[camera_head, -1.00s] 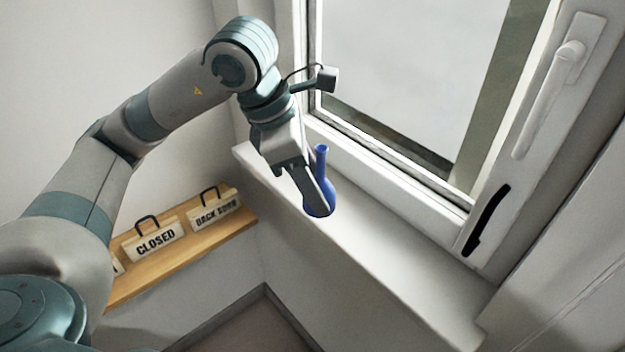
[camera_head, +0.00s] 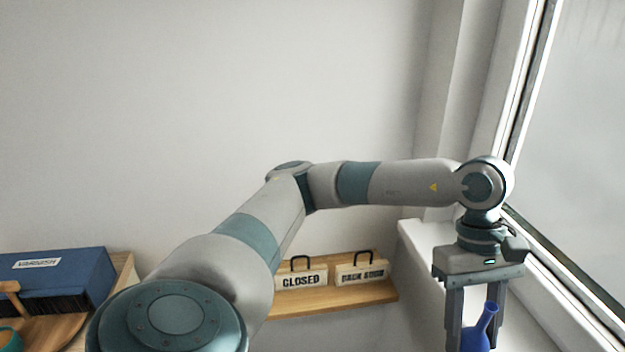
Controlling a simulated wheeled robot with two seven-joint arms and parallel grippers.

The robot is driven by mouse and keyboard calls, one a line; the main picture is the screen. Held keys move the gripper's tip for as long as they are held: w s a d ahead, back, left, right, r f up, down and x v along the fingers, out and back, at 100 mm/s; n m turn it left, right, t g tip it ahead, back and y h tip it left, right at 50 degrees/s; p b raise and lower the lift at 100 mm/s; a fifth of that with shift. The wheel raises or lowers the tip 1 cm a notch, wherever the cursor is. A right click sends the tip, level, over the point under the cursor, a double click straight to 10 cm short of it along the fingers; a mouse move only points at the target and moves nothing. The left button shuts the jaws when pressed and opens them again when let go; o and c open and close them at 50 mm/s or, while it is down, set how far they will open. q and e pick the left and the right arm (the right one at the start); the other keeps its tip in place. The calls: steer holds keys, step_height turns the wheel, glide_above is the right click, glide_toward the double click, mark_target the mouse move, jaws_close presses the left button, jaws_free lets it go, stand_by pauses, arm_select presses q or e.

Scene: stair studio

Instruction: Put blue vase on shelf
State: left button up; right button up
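The blue vase (camera_head: 480,334) has a round body and a slim neck. It shows at the lower right, its neck leaning to the right in the picture and its bottom cut off by the frame edge. My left gripper (camera_head: 477,340) points down from above, one finger on each side of the vase body. The fingers look closed against the body; their tips are at or below the frame edge. The wooden shelf (camera_head: 340,298) is on the wall, left of the gripper, and carries signs. My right gripper is not in view.
On the shelf stand a CLOSED sign (camera_head: 300,279) and a BACK SOON sign (camera_head: 361,273). The white window sill (camera_head: 418,238) runs along the right below the window (camera_head: 585,130). A blue box (camera_head: 55,280) and a wooden board (camera_head: 50,328) are at the lower left.

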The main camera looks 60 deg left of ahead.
arm_select(q)
step_height(320, 180, down, 8)
steer(key=a+m+g+y, duration=0.2)
steer(key=m+y, duration=0.1)
steer(key=m, duration=1)
steer(key=shift+g+y, duration=0.3)
steer(key=shift+y, duration=0.1)
steer(key=shift+r, duration=0.1)
steer(key=shift+s, duration=0.1)
